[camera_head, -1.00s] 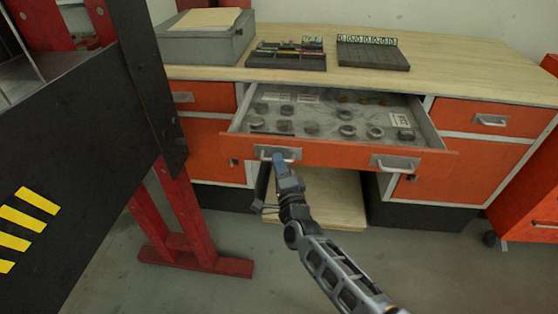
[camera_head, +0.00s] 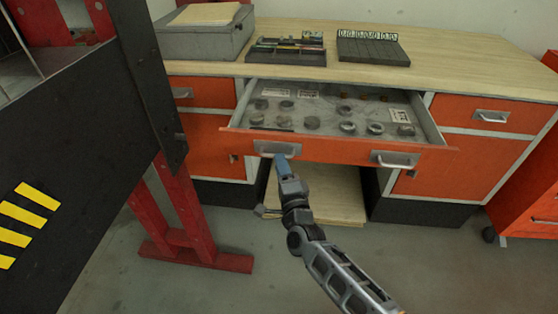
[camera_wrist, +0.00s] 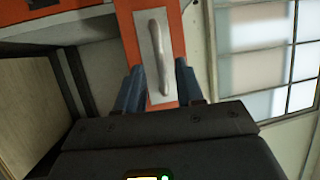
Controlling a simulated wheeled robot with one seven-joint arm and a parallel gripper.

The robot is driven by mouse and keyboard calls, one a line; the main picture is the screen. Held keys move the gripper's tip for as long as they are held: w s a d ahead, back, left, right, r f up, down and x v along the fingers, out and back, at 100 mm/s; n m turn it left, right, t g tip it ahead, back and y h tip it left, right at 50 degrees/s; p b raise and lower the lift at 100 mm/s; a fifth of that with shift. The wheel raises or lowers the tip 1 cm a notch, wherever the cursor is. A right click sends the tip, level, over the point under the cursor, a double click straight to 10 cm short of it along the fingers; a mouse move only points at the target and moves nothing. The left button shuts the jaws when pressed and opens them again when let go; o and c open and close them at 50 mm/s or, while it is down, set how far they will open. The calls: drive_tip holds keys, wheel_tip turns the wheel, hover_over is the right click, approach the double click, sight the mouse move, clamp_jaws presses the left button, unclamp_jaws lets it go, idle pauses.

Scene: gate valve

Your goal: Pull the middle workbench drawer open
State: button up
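The middle workbench drawer (camera_head: 330,149) is orange and stands pulled well out, its inside showing. It has two metal handles on its front, a left handle (camera_head: 277,149) and a right handle (camera_head: 395,160). My gripper (camera_head: 282,162) is just below and in front of the left handle. In the wrist view the handle (camera_wrist: 158,55) shows on its pale plate, beyond and between the two blue fingers of my gripper (camera_wrist: 160,85). The fingers are apart, with nothing clamped between them. Whether they touch the drawer front cannot be told.
The workbench top (camera_head: 440,65) holds a grey box (camera_head: 200,42) and dark trays (camera_head: 373,50). Small round parts (camera_head: 347,127) lie in the drawer. A black panel (camera_head: 75,150) on red legs (camera_head: 185,205) stands close on the left. The floor right of my arm is clear.

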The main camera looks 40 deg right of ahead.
drive_tip(key=shift+v, duration=2.65)
drive_tip(key=s+a+r+n+y, duration=0.1)
drive_tip(key=s+a+n+y, duration=0.25)
drive_tip(key=s+n, duration=0.45)
drive_tip(key=s+a+r+n+y, duration=0.25)
drive_tip(key=s+a+n, duration=0.2)
drive_tip(key=s, duration=0.75)
drive_tip(key=s+a+r+n+g+y, duration=0.1)
drive_tip(key=s+a+r+n, duration=0.3)
drive_tip(key=s, duration=0.3)
drive_tip(key=s+a+r+n+g+y, duration=0.1)
drive_tip(key=s+a+r+n+y, duration=0.1)
drive_tip(key=s+a+r+n, duration=0.2)
drive_tip(key=s+r+n, duration=0.2)
drive_tip(key=s+r, duration=0.1)
drive_tip(key=shift+s+r+g+y, duration=0.2)
drive_tip(key=shift+s+g+y, duration=0.1)
drive_tip(key=shift+s, duration=0.1)
drive_tip(key=shift+n, duration=0.25)
